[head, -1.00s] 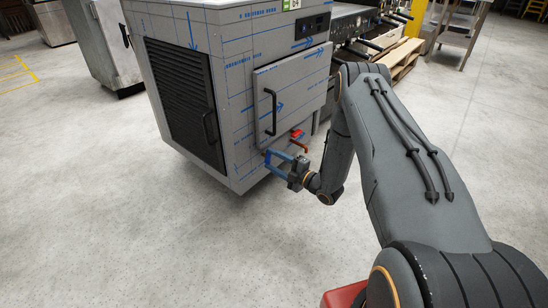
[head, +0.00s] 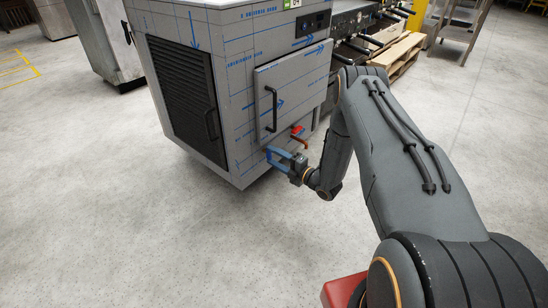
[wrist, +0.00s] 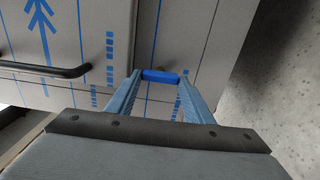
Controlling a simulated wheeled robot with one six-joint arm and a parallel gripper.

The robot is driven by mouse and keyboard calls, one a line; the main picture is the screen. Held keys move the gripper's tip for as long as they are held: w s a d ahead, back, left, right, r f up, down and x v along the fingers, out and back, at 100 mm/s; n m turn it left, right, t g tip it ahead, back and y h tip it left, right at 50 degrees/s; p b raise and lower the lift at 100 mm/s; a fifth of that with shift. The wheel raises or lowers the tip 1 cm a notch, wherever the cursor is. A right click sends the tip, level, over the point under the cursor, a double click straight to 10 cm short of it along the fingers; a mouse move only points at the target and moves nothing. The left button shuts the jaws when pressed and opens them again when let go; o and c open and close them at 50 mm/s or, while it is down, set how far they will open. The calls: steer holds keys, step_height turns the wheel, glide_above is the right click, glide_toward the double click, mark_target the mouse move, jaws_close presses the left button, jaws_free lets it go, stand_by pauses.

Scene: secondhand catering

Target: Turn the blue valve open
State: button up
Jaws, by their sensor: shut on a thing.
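The blue valve handle (wrist: 160,76) shows in the wrist view as a short bright blue bar close to the grey cabinet face. My gripper (head: 271,152) is at the lower front of the cabinet in the head view. Its pale blue fingers reach to both ends of the handle in the wrist view and are shut on it. In the head view the fingers cover the valve, and I cannot tell its blue from theirs. The valve's stem and how far it is turned are hidden.
The grey cabinet (head: 238,72) has a door with a black handle (head: 271,109) above the gripper. A red handle (head: 297,130) over a copper-coloured pipe (head: 301,141) is close to the gripper's right. A wooden pallet (head: 399,50) lies behind. The floor in front is clear.

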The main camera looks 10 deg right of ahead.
steer(key=o, duration=1)
steer(key=shift+o, duration=0.2)
steer(key=p+v, duration=0.2)
steer(key=v, duration=0.6)
steer(key=shift+w, duration=0.1)
